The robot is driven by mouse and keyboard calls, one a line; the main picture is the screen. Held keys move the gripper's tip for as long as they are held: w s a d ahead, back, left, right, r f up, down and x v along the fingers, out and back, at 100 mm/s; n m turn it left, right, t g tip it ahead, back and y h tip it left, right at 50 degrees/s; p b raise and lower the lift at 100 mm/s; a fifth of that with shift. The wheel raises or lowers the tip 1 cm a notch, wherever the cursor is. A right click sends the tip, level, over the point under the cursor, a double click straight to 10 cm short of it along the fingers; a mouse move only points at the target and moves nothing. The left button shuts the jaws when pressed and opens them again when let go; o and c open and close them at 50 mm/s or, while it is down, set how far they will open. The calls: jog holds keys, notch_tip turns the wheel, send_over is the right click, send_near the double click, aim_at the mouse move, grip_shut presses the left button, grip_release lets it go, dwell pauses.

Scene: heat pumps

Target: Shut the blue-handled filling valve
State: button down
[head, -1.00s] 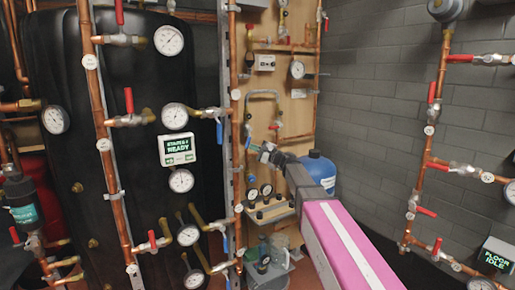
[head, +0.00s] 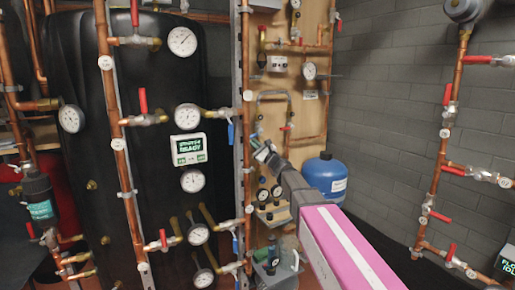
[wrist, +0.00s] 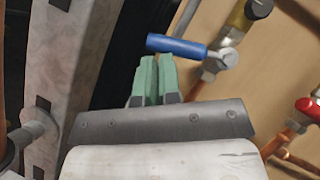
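The blue-handled valve's handle (wrist: 176,45) shows in the wrist view, sticking out to the left from its silver body (wrist: 222,62), across the line of the pipe. A brass fitting (wrist: 240,18) sits above the body. My gripper's green fingers (wrist: 152,80) lie side by side with almost no gap, just below the left part of the handle. I cannot tell whether they touch it. Nothing shows between them. In the head view my gripper (head: 262,152) is in front of the wooden board (head: 310,120), and this valve cannot be made out clearly there.
A red-handled valve (wrist: 307,105) is at the wrist view's right edge. A grey upright post (head: 242,60) with copper pipe stands left of my gripper. A blue tank (head: 325,175) stands right of my arm. A black tank (head: 80,110) with gauges is at left.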

jog(key=shift+s+a+r, duration=0.2)
jog(key=shift+a+r, duration=0.1)
jog(key=shift+r, duration=0.15)
jog(key=shift+s+a+r, duration=0.15)
jog(key=shift+a+r, duration=0.15)
jog(key=shift+r, duration=0.35)
jog(key=s+d+f, duration=0.5)
jog(key=s+f, duration=0.2)
jog(key=f, duration=0.3)
jog(key=shift+s+d, duration=0.2)
jog(key=shift+s, duration=0.05)
jog(key=shift+d, duration=0.1)
